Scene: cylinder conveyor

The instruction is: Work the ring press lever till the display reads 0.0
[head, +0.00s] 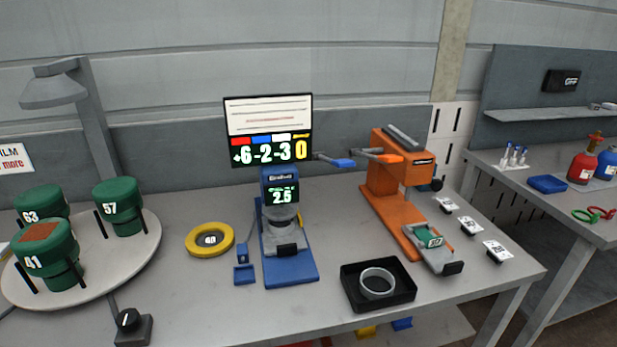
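A blue press (290,265) stands mid-table with a small green-lit display (281,195) that appears to read 2.5; the last digit is small. A lever with a blue grip (344,163) sticks out to its right. Dark and grey parts sit low in the press, but I cannot tell whether a ring is among them. An orange press (378,180) stands to the right, with an orange-gripped lever (388,158) near the blue grip. A green piece marked with a number (428,237) sits at its front. Neither gripper is in view.
A black tray (349,294) holding a pale ring (378,281) and a yellow ring (209,240) flank the blue press. A large board (267,115) reads +6 -2 -3 0. Green canisters (120,207) stand on a round platter (143,252) at left. Small labelled stands (470,226) are right.

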